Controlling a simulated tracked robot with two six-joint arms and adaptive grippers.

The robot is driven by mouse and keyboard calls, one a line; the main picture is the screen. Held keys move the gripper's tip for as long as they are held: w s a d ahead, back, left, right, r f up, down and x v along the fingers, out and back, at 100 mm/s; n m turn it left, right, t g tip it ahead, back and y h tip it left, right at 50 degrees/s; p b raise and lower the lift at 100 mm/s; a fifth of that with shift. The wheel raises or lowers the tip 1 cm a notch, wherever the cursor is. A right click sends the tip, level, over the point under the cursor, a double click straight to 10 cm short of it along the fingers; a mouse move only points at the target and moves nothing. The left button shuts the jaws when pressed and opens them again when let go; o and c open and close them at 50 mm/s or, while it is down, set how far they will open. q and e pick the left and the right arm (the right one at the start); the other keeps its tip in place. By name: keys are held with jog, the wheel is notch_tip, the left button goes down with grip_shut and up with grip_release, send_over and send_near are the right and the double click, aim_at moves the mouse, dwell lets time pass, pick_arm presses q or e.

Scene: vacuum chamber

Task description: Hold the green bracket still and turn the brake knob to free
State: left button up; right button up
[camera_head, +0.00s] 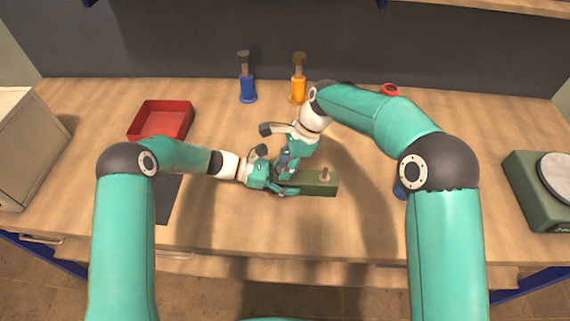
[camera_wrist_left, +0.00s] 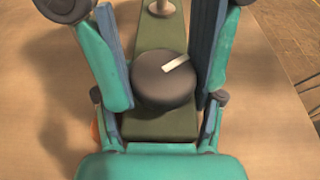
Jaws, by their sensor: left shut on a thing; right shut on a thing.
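The green bracket (camera_head: 318,186) lies on the bench at the middle, with a small peg (camera_head: 325,175) standing near its right end. My left gripper (camera_head: 291,182) is shut on the bracket's left part. The brake knob (camera_wrist_left: 162,80) is a dark grey disc on the bracket with a white pointer mark. In the left wrist view the mark points up and right. The bracket (camera_wrist_left: 160,131) runs beneath the knob there. My right gripper (camera_head: 284,167) comes down from above and is shut on the knob. In the head view the grippers hide the knob.
A red tray (camera_head: 160,105) and a dark mat (camera_head: 168,197) lie to the left. A blue stand (camera_head: 247,88) and an orange stand (camera_head: 298,85) are behind. A green scale-like device (camera_head: 535,190) stands at far right.

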jog(key=shift+w+n, duration=0.1)
jog(key=shift+n, duration=0.3)
jog(key=n+g, duration=0.1)
jog(key=n, duration=0.2)
jog(key=shift+w+a+h, duration=0.1)
jog(key=shift+h, duration=0.2)
jog(key=n, duration=0.2)
jog(key=n+g+h, duration=0.1)
jog(key=n, duration=0.2)
jog(key=shift+w+g, duration=0.1)
jog(key=shift+g, duration=0.2)
jog(key=o, duration=1.1)
jog(key=shift+o, duration=0.2)
